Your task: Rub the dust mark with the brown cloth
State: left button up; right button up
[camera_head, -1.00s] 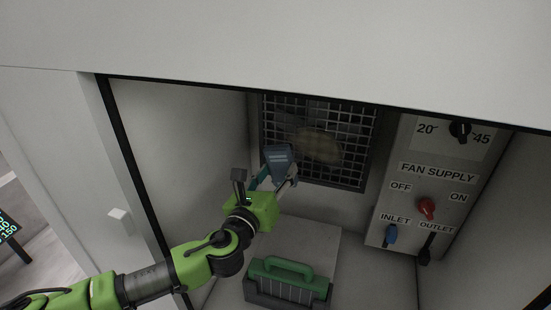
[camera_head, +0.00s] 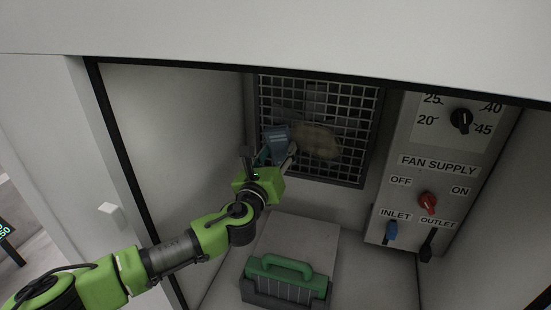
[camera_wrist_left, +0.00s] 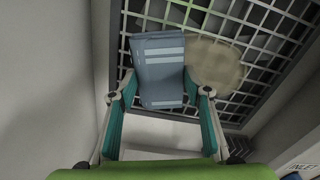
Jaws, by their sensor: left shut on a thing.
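My left gripper (camera_head: 279,155) is shut on a blue-grey folded cloth (camera_head: 275,139) with pale stripes. No brown cloth shows. The cloth stands up between the fingers in the left wrist view (camera_wrist_left: 160,70), in front of a wire grille (camera_head: 350,177). A round, tan-brown dust mark (camera_head: 318,143) lies on the grille just right of the cloth. It also shows in the left wrist view (camera_wrist_left: 220,66), partly behind the cloth's right edge. I cannot tell whether the cloth touches the grille. My right gripper is not in view.
A grey control panel (camera_head: 437,185) with a dial, red knob and blue lever stands right of the grille. A green-handled grey box (camera_head: 285,285) sits on a pale block below. The recess has a wall at left (camera_head: 180,140) and a dark-edged opening.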

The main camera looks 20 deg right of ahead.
pick_arm(q)
jog(key=shift+w+d, duration=0.25)
jog(key=shift+w, duration=0.1)
dwell(0.6)
jog(key=shift+w+d+b, duration=0.25)
jog(key=shift+w+b, duration=0.15)
jog(key=shift+b, duration=0.05)
